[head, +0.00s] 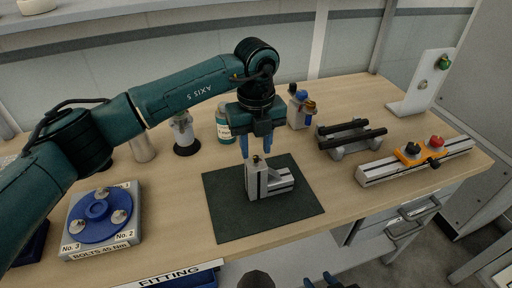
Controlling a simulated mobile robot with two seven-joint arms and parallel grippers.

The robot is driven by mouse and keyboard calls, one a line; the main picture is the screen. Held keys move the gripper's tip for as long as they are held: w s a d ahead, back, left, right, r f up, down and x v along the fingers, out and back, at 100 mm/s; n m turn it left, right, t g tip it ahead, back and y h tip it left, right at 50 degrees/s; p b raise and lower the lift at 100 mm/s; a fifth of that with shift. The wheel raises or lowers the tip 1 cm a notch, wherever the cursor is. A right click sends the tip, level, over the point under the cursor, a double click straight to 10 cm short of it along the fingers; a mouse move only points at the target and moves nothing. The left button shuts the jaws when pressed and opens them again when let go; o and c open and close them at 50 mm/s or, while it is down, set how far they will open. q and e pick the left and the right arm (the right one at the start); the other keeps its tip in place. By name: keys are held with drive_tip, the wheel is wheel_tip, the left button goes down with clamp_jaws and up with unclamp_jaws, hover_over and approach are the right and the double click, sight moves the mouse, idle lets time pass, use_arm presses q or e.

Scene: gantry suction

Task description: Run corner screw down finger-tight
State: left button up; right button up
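A grey metal corner bracket (268,184) with an upright block and a foot stands on a dark green mat (228,222). A small dark screw head with a brassy tint (256,159) shows on top of the upright block. My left gripper (256,152) points down just above the block. Its two blue fingers are apart, with the screw head below and between them; I see no contact. My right gripper (319,279) is at the bottom edge, partly cut off, with its blue fingertips apart and nothing seen between them.
A blue round bolt holder (97,209) sits on a labelled plate at left. Bottles stand behind the mat. At right are black bars on a grey stand (350,137), a rail with an orange button plate (418,152) and a white upright panel (428,80).

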sight(256, 160)
use_arm(q)
drive_tip(key=shift+f, duration=1.15)
clamp_jaws()
